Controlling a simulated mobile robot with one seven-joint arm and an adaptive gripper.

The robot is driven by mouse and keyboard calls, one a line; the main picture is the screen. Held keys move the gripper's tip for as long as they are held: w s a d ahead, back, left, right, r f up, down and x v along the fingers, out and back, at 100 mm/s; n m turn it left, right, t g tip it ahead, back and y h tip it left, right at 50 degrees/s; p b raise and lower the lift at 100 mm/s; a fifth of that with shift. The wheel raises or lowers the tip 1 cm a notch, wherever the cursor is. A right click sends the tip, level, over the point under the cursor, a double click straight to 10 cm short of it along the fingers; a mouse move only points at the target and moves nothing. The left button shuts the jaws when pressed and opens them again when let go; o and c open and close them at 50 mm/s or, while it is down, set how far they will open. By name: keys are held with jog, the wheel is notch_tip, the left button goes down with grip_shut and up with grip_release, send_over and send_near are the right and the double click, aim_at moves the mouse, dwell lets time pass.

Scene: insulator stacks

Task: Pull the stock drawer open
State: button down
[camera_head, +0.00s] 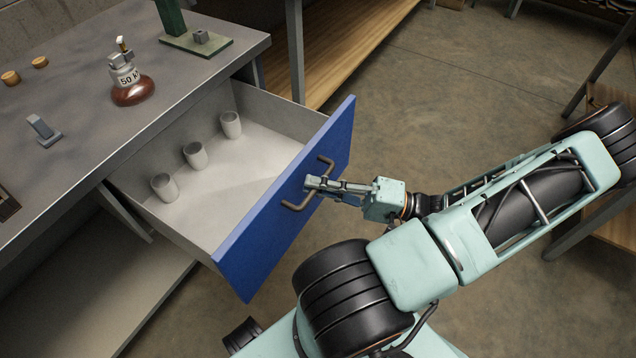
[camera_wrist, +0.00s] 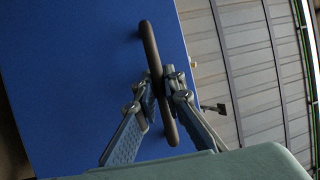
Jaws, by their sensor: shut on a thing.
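The stock drawer (camera_head: 290,200) has a blue front and stands well out from the grey bench. Its grey inside shows, with 3 small pale cups (camera_head: 195,154) in a row near its back. A dark bar handle (camera_head: 327,162) is on the blue front. My gripper (camera_head: 312,183) is at the handle's middle, with its fingers shut on it. In the wrist view the two fingers (camera_wrist: 158,92) close from both sides on the handle (camera_wrist: 150,50), in front of the blue panel (camera_wrist: 80,80). The exact finger contact is partly hidden.
On the bench top (camera_head: 70,90) stand a weight marked 50 on a red-brown base (camera_head: 133,92), a small grey stand (camera_head: 43,131), a green fixture (camera_head: 195,40) and two small tan discs (camera_head: 11,78). A wooden shelf (camera_head: 350,45) is behind. Open concrete floor (camera_head: 460,90) lies to the right.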

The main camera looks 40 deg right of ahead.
jog(key=shift+s+d, duration=0.15)
jog(key=shift+s, duration=0.05)
dwell(0.3)
jog(key=c, duration=2)
grip_release()
jog(key=v, duration=1.2)
jog(key=shift+f, duration=0.1)
